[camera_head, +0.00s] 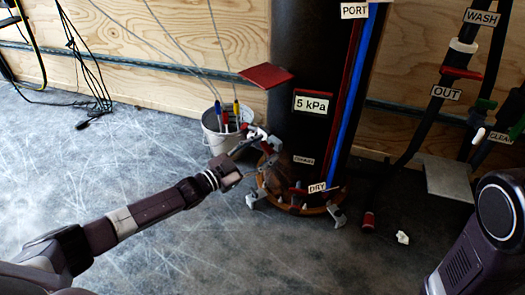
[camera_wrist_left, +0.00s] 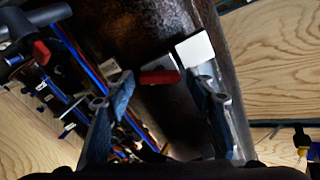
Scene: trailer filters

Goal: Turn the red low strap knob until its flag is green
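A dark upright cylinder (camera_head: 300,60) stands in a brown base ring. A small red part (camera_head: 268,147), which looks like the low strap knob, is at the cylinder's lower left side. My left gripper (camera_head: 256,138) is right at it and partly hides it. In the left wrist view, my left gripper (camera_wrist_left: 160,92) has its fingers spread. A red piece (camera_wrist_left: 160,77) shows between the fingertips, beside a white block (camera_wrist_left: 195,48). I cannot tell whether the fingers touch it. No green flag is clear near the knob. My right gripper is out of view.
A white bucket (camera_head: 211,133) with coloured-tip cables stands just left of the cylinder. A red plate (camera_head: 266,75) juts from its upper left. Small clamp feet (camera_head: 252,199) ring the base. Hoses and valves (camera_head: 460,73) hang at right.

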